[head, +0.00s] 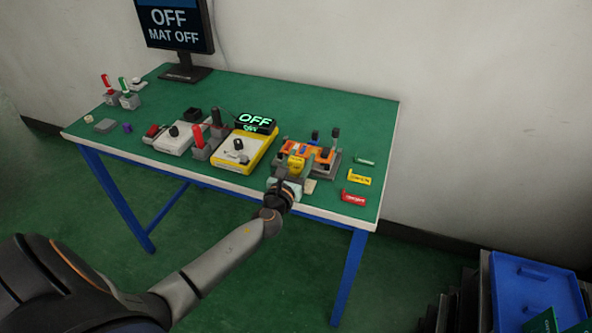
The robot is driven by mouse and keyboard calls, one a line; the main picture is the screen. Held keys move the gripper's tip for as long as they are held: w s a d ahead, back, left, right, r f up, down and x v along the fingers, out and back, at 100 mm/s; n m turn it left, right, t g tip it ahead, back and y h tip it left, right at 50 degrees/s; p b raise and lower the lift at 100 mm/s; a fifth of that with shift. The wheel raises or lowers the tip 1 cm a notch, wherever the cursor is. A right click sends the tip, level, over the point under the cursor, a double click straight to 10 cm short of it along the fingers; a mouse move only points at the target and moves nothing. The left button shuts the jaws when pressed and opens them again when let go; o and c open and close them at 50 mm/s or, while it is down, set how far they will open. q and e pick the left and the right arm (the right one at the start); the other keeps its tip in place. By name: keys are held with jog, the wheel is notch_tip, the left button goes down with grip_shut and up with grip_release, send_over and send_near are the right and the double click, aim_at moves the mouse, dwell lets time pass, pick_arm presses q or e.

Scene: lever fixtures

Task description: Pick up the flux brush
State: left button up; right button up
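I cannot make out a flux brush for certain at this size. A small thin green item (365,161) lies near the right end of the green table (330,105), but I cannot tell what it is. My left arm reaches in from the lower left. My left gripper (293,176) is at the table's front edge, by an orange fixture (322,152) with upright levers. A small yellow piece (296,163) shows just beyond the gripper. I cannot tell whether the fingers hold anything. My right gripper is out of view.
A yellow-edged control box (238,158) and a white box with a knob (176,138) stand left of the gripper. Yellow (359,177) and red (353,197) tags lie at right. A monitor (175,25) stands behind. A blue bin (535,290) is lower right.

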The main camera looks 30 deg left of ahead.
pick_arm(q)
grip_shut()
dwell(0.3)
